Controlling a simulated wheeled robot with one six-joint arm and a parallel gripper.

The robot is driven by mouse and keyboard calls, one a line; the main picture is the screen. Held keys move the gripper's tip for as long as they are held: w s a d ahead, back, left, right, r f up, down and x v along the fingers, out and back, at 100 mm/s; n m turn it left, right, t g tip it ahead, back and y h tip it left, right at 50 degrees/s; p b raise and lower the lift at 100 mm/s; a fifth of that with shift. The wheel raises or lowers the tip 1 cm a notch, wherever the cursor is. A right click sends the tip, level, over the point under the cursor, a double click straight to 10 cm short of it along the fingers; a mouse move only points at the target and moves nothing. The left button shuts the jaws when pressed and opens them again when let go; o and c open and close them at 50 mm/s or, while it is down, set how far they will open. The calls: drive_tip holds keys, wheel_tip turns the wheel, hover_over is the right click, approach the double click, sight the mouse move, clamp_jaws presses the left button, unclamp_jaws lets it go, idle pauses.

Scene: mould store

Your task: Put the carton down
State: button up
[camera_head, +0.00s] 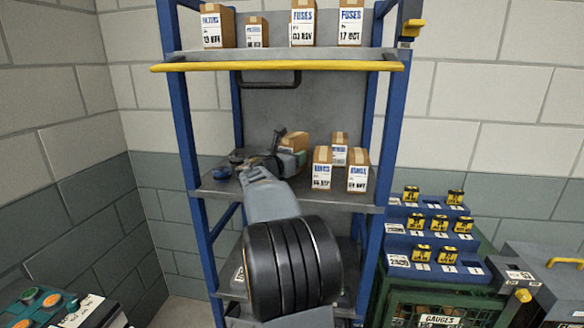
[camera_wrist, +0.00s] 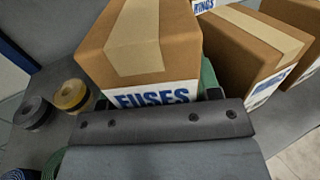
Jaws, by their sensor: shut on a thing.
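A brown carton with tape on top and a label reading FUSES (camera_wrist: 140,45) fills the middle of the wrist view. My gripper (camera_head: 283,160) is shut on it, with a green pad showing at the carton's right side in the wrist view. In the head view the held carton (camera_head: 294,141) is partly hidden behind my gripper, above the rack's middle shelf (camera_head: 338,198). I cannot tell whether its base touches the shelf. Several other cartons (camera_head: 357,172) stand just to its right, close beside it in the wrist view (camera_wrist: 238,55).
Rolls of grey tape (camera_wrist: 33,112) and yellow tape (camera_wrist: 72,95) lie left of the carton. Blue racks of gauges (camera_head: 430,245) stand right of the shelving.

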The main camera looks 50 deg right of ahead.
drive_tip(key=f, duration=0.3)
drive_tip(key=shift+w+d+f, duration=0.15)
drive_tip(key=shift+w+d, duration=0.1)
drive_tip(key=shift+f, duration=0.25)
drive_tip(key=shift+f+b, duration=0.2)
drive_tip(key=shift+b, duration=0.15)
drive_tip(key=o, duration=1.1)
drive_tip(key=shift+r, duration=0.1)
